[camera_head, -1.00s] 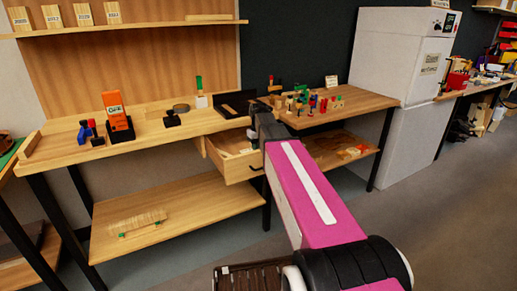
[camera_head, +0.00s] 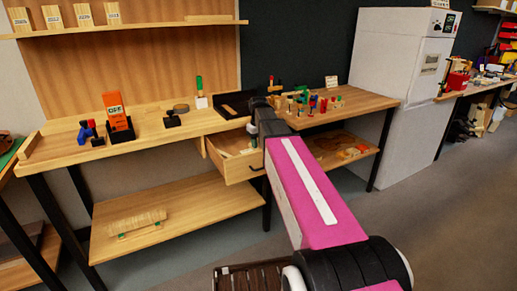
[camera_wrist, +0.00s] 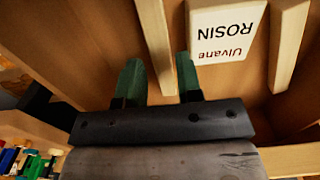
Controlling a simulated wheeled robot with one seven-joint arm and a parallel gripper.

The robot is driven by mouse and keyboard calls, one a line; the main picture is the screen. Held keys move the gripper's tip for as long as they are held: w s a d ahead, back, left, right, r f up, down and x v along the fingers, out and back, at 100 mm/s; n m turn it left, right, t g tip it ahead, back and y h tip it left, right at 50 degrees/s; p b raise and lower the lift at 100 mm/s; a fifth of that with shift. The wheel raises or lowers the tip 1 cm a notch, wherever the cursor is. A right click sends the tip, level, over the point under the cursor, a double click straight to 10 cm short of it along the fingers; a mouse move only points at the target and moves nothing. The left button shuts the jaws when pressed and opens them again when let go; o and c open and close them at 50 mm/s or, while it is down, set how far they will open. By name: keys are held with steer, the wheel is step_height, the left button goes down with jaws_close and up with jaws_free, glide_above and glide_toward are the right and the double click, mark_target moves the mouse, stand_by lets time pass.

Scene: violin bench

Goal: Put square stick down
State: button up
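My gripper (camera_wrist: 159,75) is open in the wrist view, its two green fingers well apart. A pale square wooden stick (camera_wrist: 155,38) runs between the fingers, with a visible gap on each side. The stick lies over the wooden floor of the open drawer (camera_wrist: 225,85). I cannot tell the height of the fingertips above the stick. In the head view the drawer (camera_head: 226,169) stands pulled out under the bench.
An orange block (camera_head: 115,110) stands at the left on the bench.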

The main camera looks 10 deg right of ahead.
step_height(320, 180, up, 9)
steer(key=shift+r, duration=0.2)
stand_by(1.3)
